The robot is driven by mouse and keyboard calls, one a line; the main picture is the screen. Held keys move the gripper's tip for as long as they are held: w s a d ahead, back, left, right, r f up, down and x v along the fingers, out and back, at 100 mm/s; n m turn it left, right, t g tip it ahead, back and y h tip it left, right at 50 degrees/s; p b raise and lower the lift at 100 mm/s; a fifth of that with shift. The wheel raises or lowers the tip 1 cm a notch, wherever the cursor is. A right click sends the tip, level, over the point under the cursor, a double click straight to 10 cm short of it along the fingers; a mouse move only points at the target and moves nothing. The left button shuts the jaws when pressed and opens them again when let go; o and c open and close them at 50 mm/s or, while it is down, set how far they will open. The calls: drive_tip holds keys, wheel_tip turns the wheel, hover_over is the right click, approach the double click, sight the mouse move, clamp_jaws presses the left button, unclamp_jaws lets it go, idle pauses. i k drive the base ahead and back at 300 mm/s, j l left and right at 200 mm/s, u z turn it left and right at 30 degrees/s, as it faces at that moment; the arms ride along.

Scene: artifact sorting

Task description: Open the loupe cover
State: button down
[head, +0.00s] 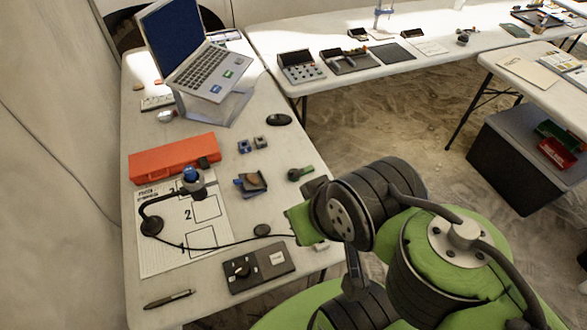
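A small dark round piece with a green arm (300,174) lies on the left table near its right edge. It looks like the loupe, but it is too small for me to be sure or to tell how its cover stands. My arm reaches in from the lower right. Its green and dark end, with my gripper (301,222), is over the table's right edge, just below the loupe-like piece in the picture and apart from it. The fingers are not clear, so I cannot tell whether they are open.
The left table (215,285) also holds an orange case (174,158), a laptop on a stand (190,60), a black stand with a blue-topped head (152,226), a numbered sheet (165,258), small blue blocks (244,146), a dark panel (262,268) and a pen (169,299). A cable crosses the table.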

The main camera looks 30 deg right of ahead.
sight(294, 174)
drive_tip(key=k+l+u, duration=0.35)
drive_tip(key=l, duration=0.2)
drive_tip(key=k+l+u, duration=0.2)
drive_tip(key=l+u, duration=0.15)
drive_tip(key=l, duration=0.15)
drive_tip(key=k+l+u, duration=0.35)
drive_tip(key=l+u, duration=0.25)
drive_tip(key=l, duration=0.2)
drive_tip(key=l+u, duration=0.3)
drive_tip(key=k+l+u, duration=0.25)
drive_tip(key=l, duration=0.25)
drive_tip(key=l+u, duration=0.25)
drive_tip(key=l, duration=0.2)
drive_tip(key=i+l+u, duration=0.15)
drive_tip(key=l+u, duration=0.2)
drive_tip(key=i+l+u, duration=0.1)
drive_tip(key=l+u, duration=0.25)
drive_tip(key=l, duration=0.2)
drive_tip(key=l+u, duration=0.35)
drive_tip(key=l, duration=0.15)
drive_tip(key=i+l+u, duration=0.25)
drive_tip(key=l, duration=0.15)
